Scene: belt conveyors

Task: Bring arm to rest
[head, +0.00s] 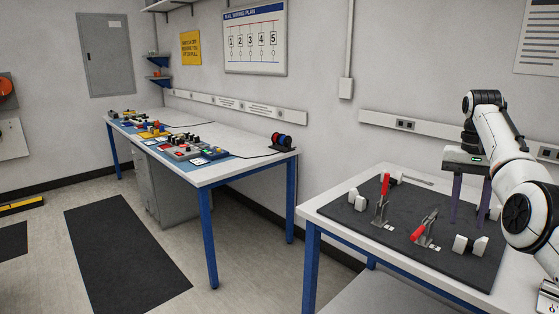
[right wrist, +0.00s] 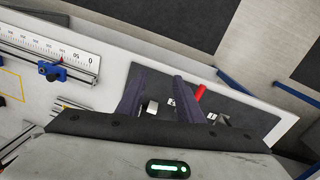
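My right arm (head: 505,150) comes in from the right edge in the head view. Its gripper (head: 469,221) points down over the right part of a dark mat (head: 345,228). The two fingers are apart, with nothing seen between them. In the right wrist view the gripper (right wrist: 162,82) also shows two separate dark fingers, and a pale block and a red handle appear beyond them. My left arm and gripper are not in view.
On the mat stand a clamp with an upright red handle (head: 385,184), another with a tilted red handle (head: 418,231) and several white blocks. A ruled rail (right wrist: 45,50) lies left in the wrist view. A longer bench (head: 235,172) holds wiring parts.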

